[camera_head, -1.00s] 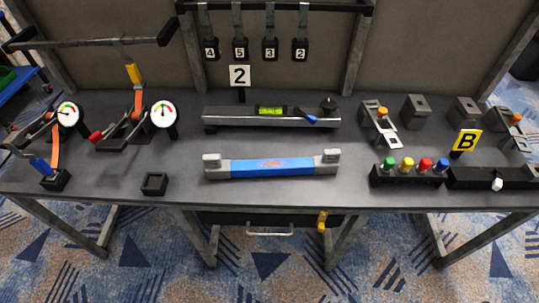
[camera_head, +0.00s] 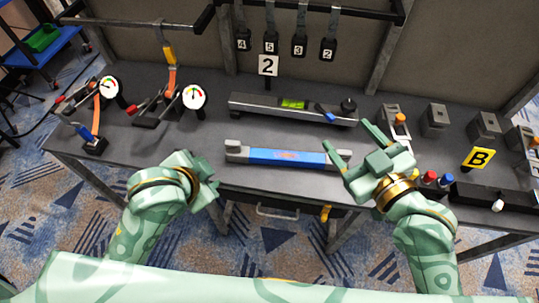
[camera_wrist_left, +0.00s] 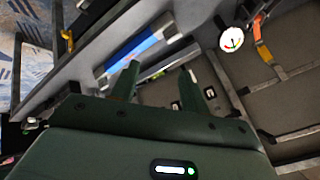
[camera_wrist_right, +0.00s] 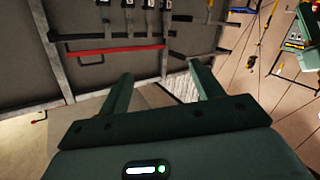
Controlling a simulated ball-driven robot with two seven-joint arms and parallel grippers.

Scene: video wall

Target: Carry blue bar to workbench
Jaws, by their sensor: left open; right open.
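The blue bar (camera_head: 285,155) lies near the front edge of the grey workbench (camera_head: 215,140), with grey end blocks. Its right end is partly hidden by my right gripper (camera_head: 346,134), which is open, fingers apart, above and beside that end. My left gripper (camera_head: 208,172) is in front of the bench edge, left of the bar and apart from it. The left wrist view shows its fingers (camera_wrist_left: 165,75) apart and empty, with the blue bar (camera_wrist_left: 140,46) beyond them. The right wrist view shows the right fingers (camera_wrist_right: 162,85) apart and empty; the bar is not seen there.
A long level (camera_head: 290,107) lies behind the bar. Two white dials (camera_head: 194,96) stand on the left. Numbered tags (camera_head: 299,46) hang at the back.

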